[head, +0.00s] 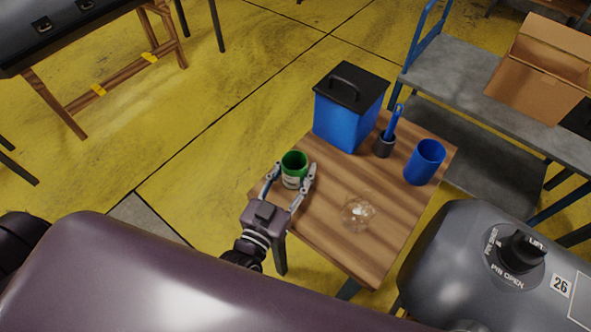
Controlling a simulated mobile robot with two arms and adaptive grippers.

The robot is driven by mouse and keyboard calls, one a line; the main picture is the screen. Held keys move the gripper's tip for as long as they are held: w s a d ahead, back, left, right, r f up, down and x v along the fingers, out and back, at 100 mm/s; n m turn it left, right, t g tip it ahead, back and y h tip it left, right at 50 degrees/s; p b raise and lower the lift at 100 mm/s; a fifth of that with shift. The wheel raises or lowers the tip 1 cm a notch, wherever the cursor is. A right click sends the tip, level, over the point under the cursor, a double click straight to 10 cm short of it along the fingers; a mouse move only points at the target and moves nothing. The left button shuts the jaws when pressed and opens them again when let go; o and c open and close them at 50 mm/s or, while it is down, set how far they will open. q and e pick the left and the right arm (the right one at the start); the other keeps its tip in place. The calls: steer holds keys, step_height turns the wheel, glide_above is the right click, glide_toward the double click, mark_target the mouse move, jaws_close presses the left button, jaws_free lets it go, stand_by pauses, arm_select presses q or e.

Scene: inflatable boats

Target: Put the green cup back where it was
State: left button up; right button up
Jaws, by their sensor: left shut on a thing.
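The green cup (293,166) is at the left corner of the small wooden table (324,222). It looks upright, with its open top showing and a pale patch low on its side. My left gripper (292,178) comes from the front and is shut on the cup, one finger on each side. I cannot tell whether the cup's base touches the table top. My right gripper does not show.
The table also holds a blue bin with a black lid (348,108), a dark holder with a blue brush (385,146), a blue cup (424,162) and a clear glass object (357,213). A grey cart (450,75) with a cardboard box (541,66) stands right.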

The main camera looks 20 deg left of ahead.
arm_select(q)
steer(key=shift+f, duration=0.1)
steer(key=o, duration=1.2)
steer(key=shift+s+a+b, duration=0.25)
steer(key=shift+s, duration=1.75)
steer(key=shift+s+a+b, duration=0.2)
steer(key=shift+s+b, duration=0.05)
steer(key=shift+s, duration=1.7)
steer(key=shift+s+a+b, duration=0.25)
steer(key=shift+s, duration=1.75)
